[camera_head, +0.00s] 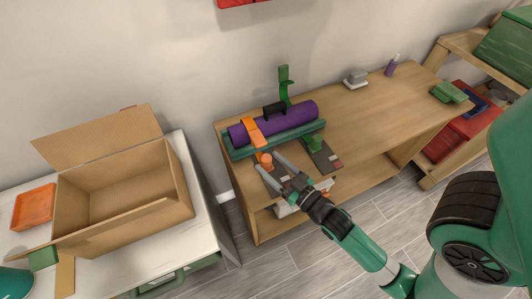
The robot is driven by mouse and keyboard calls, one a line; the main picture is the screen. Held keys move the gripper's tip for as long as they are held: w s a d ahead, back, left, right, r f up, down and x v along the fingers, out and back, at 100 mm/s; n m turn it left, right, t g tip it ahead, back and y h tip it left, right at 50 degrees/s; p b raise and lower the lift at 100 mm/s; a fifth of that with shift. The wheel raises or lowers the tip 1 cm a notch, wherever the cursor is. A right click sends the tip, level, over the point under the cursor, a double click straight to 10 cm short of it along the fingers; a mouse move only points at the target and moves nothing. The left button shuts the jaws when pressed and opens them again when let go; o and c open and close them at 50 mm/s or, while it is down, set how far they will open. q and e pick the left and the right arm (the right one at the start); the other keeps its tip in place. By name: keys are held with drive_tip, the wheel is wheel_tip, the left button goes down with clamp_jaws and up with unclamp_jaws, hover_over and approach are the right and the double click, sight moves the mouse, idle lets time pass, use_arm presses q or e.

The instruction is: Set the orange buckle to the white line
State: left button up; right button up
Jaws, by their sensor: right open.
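A purple roll (292,118) lies in a dark green cradle (237,153) on the wooden bench. An orange strap (253,133) passes over its left part, and an orange buckle (264,159) sits below the strap at the cradle's front. My right gripper (267,162) is open, with its fingertips close to the buckle; I cannot tell whether they touch it. A green strap (285,85) stands up behind the roll, with a green buckle (314,144) on a dark plate at the front right. The white line is too small to make out. My left gripper is not in view.
An open cardboard box (118,205) and an orange tray (34,206) stand on the white table at left. A purple bottle (391,66), a grey block (356,77) and a green item (449,92) stand on the bench (375,115). Its middle is clear.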

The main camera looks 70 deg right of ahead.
drive_tip(key=shift+x, duration=1.15)
drive_tip(key=shift+f, duration=0.1)
clamp_jaws()
idle(0.4)
